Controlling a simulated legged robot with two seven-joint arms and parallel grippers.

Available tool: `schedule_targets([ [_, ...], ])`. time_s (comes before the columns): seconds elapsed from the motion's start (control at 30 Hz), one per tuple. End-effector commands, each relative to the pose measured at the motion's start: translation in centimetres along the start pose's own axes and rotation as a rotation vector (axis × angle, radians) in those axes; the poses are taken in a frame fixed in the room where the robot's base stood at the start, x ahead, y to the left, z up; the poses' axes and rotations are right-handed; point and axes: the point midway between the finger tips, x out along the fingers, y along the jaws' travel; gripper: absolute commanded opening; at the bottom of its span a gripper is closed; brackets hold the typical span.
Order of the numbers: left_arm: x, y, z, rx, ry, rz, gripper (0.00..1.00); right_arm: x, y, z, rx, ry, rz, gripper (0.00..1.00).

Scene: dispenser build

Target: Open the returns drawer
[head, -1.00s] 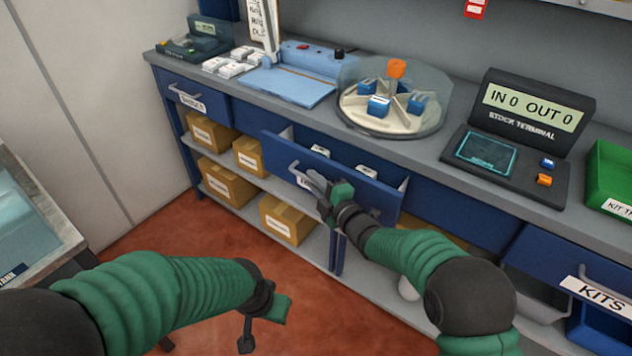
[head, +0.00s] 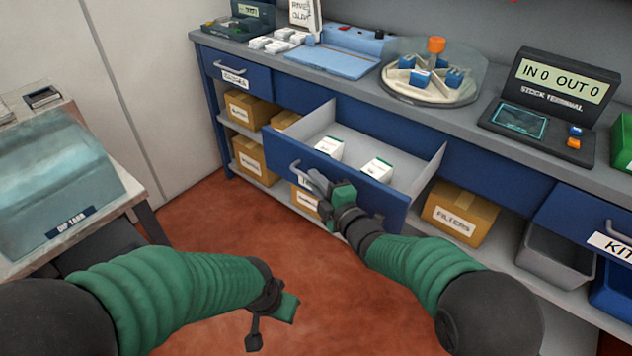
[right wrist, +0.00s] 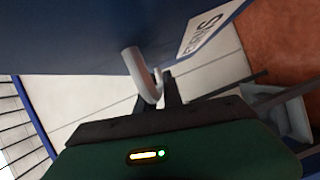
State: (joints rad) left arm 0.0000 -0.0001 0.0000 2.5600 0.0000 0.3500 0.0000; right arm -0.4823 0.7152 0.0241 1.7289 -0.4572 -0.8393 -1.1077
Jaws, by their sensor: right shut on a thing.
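The returns drawer (head: 385,199) is a blue drawer in the middle of the bench, pulled well out. Two small white boxes with green tops, a left one (head: 329,150) and a right one (head: 376,169), lie inside it. My right gripper (head: 318,184) is shut on the drawer's handle (head: 296,170) at the drawer front. In the right wrist view the pale curved handle (right wrist: 140,75) shows at the fingers, beside a label ending in "RNS" (right wrist: 203,33). My left gripper (head: 272,318) hangs over the floor, away from the bench; its finger gap is unclear.
A shut drawer (head: 233,75) is at left and the KITS drawer (head: 590,215) at right. A carousel (head: 432,80) and stock terminal (head: 548,110) stand on the bench. A dip tank (head: 50,190) is at left. Cardboard boxes (head: 459,212) line the lower shelf.

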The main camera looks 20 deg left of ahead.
Motion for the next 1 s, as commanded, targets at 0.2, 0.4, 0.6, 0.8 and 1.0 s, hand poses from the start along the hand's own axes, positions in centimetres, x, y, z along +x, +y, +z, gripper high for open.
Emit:
schedule_targets([
  [0.2, 0.1, 0.0, 0.0, 0.000, 0.000, 0.000, 0.36, -0.1, -0.6, 0.2, 0.001, -0.005, -0.013, 0.00],
  [0.4, 0.1, 0.0, 0.0, 0.000, 0.000, 0.000, 0.36, -0.1, -0.7, 0.2, 0.001, -0.005, -0.013, 0.12],
  [0.6, 0.1, 0.0, 0.0, 0.000, 0.000, 0.000, 0.36, -0.1, -0.4, 0.1, 0.000, -0.004, -0.008, 0.33],
  [0.8, 0.0, 0.0, 0.0, 0.000, 0.000, 0.000, 0.36, 0.0, -0.2, -0.1, -0.001, -0.002, -0.004, 0.33],
  [1.0, -0.4, 0.0, -0.1, 0.000, 0.000, 0.000, 0.36, -1.6, 0.0, 0.0, -0.001, -0.003, -0.005, 0.33],
])
